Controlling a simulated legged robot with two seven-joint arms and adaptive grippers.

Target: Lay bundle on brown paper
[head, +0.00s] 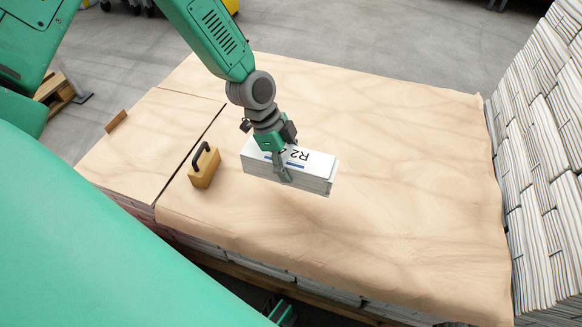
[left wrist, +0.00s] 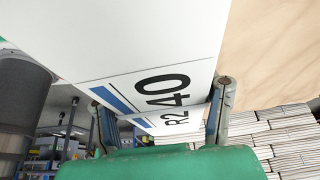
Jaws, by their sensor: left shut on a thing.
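A bundle of newspapers (head: 318,172) with a white top sheet printed "R2" and a blue bar is over the middle-left of the brown paper (head: 400,190). My left gripper (head: 283,158) comes down from above and is shut on the bundle, with a finger across its near long side. In the left wrist view both fingers stand on either side of the bundle (left wrist: 130,65), which reads "R2 40". The brown paper (left wrist: 265,50) fills the upper right there. I cannot tell whether the bundle's underside touches the paper.
A wooden block with a dark handle (head: 204,165) stands on the paper left of the bundle, beside a dark seam. A small brown block (head: 116,121) lies at the left edge. Stacked newspapers (head: 545,150) rise at the right. The paper's right and front areas are clear.

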